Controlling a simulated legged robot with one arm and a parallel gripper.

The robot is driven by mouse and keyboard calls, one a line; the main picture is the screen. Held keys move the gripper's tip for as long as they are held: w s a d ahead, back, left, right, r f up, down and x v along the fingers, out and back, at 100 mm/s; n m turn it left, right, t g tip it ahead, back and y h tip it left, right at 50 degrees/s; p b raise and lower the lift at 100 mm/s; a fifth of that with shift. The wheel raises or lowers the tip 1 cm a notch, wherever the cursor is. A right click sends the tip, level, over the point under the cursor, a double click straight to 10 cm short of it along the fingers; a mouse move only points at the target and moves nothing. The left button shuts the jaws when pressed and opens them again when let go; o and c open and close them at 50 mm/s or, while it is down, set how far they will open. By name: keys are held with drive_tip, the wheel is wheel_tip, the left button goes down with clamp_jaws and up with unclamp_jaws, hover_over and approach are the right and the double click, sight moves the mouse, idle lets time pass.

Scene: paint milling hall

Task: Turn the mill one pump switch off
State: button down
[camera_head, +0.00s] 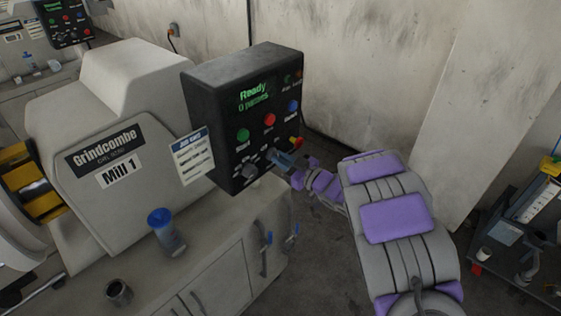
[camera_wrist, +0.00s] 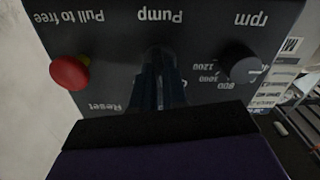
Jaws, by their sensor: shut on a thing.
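The Mill 1 control box (camera_head: 222,130) is black, with a green "Ready / 0 passes" display. My gripper (camera_head: 281,159) is at the lower part of its front panel. In the wrist view the panel (camera_wrist: 110,45) appears upside down, and my gripper (camera_wrist: 162,75) is at the "Pump" label. Its dark fingers are shut on the pump switch, which they hide, so its setting cannot be read. The dark rpm knob (camera_wrist: 240,62) is to the right of the fingers and the red pull-to-free button (camera_wrist: 70,73) to the left, both apart from them.
The Mill 1 housing (camera_head: 110,150) is left of the box, with a job card (camera_head: 192,157) beside it. A dark cart (camera_head: 520,235) is at right.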

drive_tip(key=shift+n+b, duration=0.75)
drive_tip(key=shift+n, duration=1.15)
drive_tip(key=c, duration=1.3)
unclamp_jaws()
drive_tip(key=shift+s+d+r, duration=0.1)
drive_tip(key=shift+s, duration=0.1)
drive_tip(key=shift+o, duration=0.7)
drive_tip(key=shift+w, duration=0.1)
drive_tip(key=p+v, duration=0.3)
drive_tip(key=v, duration=1.4)
drive_tip(key=shift+d, duration=0.15)
